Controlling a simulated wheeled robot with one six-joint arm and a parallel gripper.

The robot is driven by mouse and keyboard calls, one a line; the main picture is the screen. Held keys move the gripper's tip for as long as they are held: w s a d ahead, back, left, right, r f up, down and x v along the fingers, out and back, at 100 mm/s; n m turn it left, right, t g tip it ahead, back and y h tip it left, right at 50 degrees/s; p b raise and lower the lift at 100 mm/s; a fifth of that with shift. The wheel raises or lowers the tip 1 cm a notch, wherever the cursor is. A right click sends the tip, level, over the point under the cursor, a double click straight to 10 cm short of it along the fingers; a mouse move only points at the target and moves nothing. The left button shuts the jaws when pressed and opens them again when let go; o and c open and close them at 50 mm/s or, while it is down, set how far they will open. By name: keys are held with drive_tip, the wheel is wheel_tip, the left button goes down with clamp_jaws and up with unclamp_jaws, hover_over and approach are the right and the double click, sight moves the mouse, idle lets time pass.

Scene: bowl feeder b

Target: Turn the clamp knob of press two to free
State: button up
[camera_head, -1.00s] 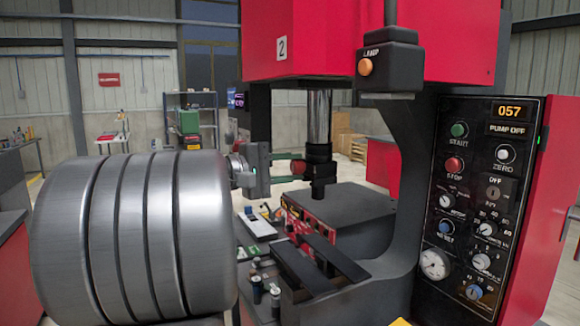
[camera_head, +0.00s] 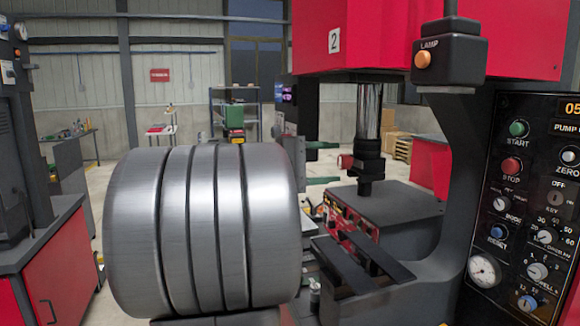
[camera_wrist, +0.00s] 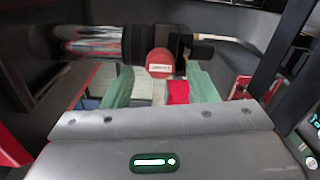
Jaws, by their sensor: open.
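The red clamp knob (camera_head: 346,161) sits on the black collar of press two's ram (camera_head: 368,115), at the ram's left side. In the wrist view the knob (camera_wrist: 160,62) faces me with a small white label whose pointer setting I cannot read. My gripper (camera_head: 328,163) is open, its two green fingers level with the knob, one above and one below in the head view. In the wrist view the fingers of my gripper (camera_wrist: 160,88) stand left and right of the knob, apart from it. Nothing is held.
Press two's control panel (camera_head: 525,200) is at the right. A lamp box (camera_head: 449,55) hangs at the upper right. Below the ram is the grey press table (camera_head: 395,208) with dark bars (camera_head: 340,265) before it. A red cabinet (camera_head: 62,265) stands at left.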

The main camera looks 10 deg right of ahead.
sight(350, 163)
drive_tip(key=s+a+b, duration=0.1)
drive_tip(key=a, duration=1)
drive_tip(key=shift+s+a+r, duration=0.15)
drive_tip(key=shift+s, duration=0.15)
drive_tip(key=d, duration=0.4)
drive_tip(key=w+d+p, duration=0.1)
drive_tip(key=d, duration=0.4)
drive_tip(key=w+d, duration=0.1)
drive_tip(key=d, duration=0.3)
drive_tip(key=shift+d+f+p, duration=0.2)
drive_tip(key=shift+d+p, duration=0.1)
drive_tip(key=shift+d, duration=0.1)
